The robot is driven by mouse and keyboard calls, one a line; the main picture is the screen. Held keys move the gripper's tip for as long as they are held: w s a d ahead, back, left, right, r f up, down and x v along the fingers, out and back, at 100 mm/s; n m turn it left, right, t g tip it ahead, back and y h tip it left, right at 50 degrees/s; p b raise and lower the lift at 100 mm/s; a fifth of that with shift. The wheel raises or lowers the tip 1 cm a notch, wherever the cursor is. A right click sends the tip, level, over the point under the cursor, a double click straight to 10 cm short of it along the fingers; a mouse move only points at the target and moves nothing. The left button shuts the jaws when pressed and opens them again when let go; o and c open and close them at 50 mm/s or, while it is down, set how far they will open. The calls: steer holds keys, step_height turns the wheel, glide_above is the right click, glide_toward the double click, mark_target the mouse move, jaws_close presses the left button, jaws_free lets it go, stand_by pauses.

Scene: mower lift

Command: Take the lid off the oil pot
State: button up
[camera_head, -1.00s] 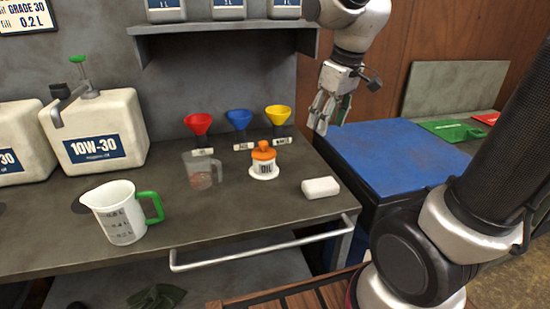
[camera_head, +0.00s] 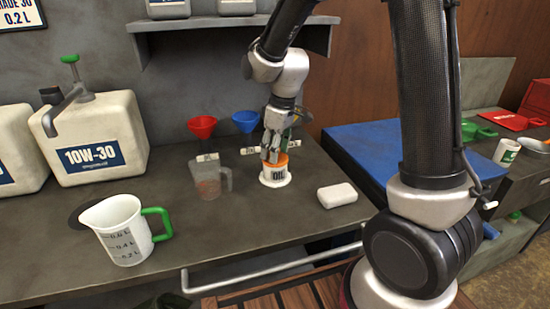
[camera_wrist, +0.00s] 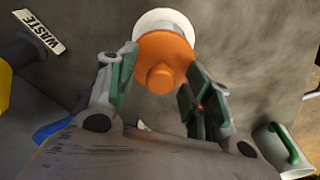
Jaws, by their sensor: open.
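The oil pot (camera_head: 275,179) is a small white pot labelled OIL, upright on the grey bench. Its orange lid (camera_head: 281,164) with a knob is on top. In the wrist view the orange lid (camera_wrist: 163,62) with its round knob lies between my fingers, and the white pot rim (camera_wrist: 165,20) shows behind it. My gripper (camera_head: 272,156) points down over the lid. It is open, with one finger on each side of the lid in the wrist view (camera_wrist: 163,82). I cannot tell whether the fingers touch it.
A clear jug (camera_head: 208,178) stands just left of the pot, and a white block (camera_head: 337,194) lies to its right. Red (camera_head: 202,127) and blue (camera_head: 245,121) funnels are behind. A white measuring jug (camera_head: 122,230) with a green handle stands front left. A shelf (camera_head: 225,23) hangs above.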

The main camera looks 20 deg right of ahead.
steer(key=c, duration=1.1)
steer(key=shift+o, duration=0.2)
steer(key=shift+r, duration=0.1)
